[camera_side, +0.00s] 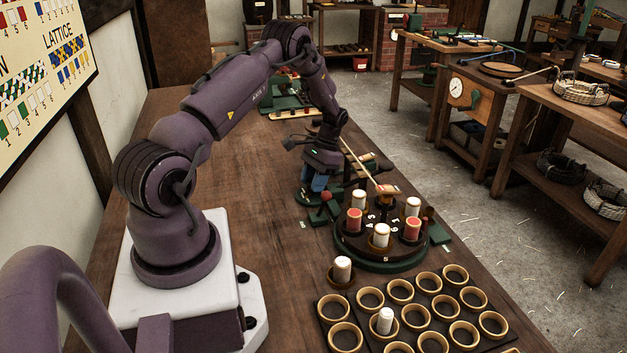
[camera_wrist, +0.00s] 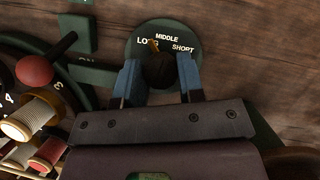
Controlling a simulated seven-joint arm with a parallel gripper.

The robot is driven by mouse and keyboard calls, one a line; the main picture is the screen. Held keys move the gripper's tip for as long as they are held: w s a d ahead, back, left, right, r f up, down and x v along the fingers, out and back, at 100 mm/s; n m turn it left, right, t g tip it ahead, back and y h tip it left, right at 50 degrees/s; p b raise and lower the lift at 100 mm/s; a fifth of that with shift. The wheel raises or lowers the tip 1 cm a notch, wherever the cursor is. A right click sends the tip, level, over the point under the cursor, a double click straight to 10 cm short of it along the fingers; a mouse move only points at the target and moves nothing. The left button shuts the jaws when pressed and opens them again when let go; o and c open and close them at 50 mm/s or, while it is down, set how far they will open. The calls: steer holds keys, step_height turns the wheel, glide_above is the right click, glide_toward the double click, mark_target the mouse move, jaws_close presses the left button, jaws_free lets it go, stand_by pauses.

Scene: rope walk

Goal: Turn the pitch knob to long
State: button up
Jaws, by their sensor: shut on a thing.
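The pitch knob (camera_wrist: 160,72) is dark and round, on a green dial plate (camera_wrist: 190,37) marked LONG, MIDDLE and SHORT in the wrist view. Its yellowish pointer (camera_wrist: 152,45) lies over the right end of the word LONG, on the side towards MIDDLE. My gripper (camera_wrist: 159,80) has one blue finger on each side of the knob and is shut on it. In the side view my gripper (camera_side: 319,183) points down beside the round braiding stand, and the knob is hidden there.
A red ball-ended lever (camera_wrist: 36,70) stands left of the knob in the wrist view. The round stand (camera_side: 378,258) with several bobbins is close by. A rack of ring holders (camera_side: 400,290) is in front. The wooden bench (camera_side: 240,180) is clear to the left.

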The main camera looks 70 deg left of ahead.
steer(key=shift+r, duration=0.1)
steer(key=o, duration=0.9)
steer(key=v, duration=1.3)
steer(key=s+d+r+t+y, duration=0.1)
steer(key=s+d+r+t, duration=0.1)
steer(key=d+r, duration=0.55)
steer(key=s+d+r+t+y, duration=0.15)
steer(key=d+r, duration=0.35)
steer(key=d, duration=0.6)
steer(key=s+d+r+m+t, duration=0.1)
steer(key=s+d+r+t, duration=0.1)
steer(key=d, duration=0.3)
steer(key=s+d+r+m+t, duration=0.1)
steer(key=s+d+r+t, duration=0.1)
steer(key=s+d, duration=0.3)
steer(key=s+d+r+m+t+h, duration=0.1)
steer(key=s+d+r+t, duration=0.1)
steer(key=s+d+r, duration=0.1)
steer(key=shift+s+d+r+m, duration=0.2)
steer(key=shift+s+d, duration=0.1)
steer(key=shift+d, duration=0.15)
steer(key=shift+s+d+r+m, duration=0.2)
steer(key=shift+s+d, duration=0.1)
steer(key=shift+d, duration=0.2)
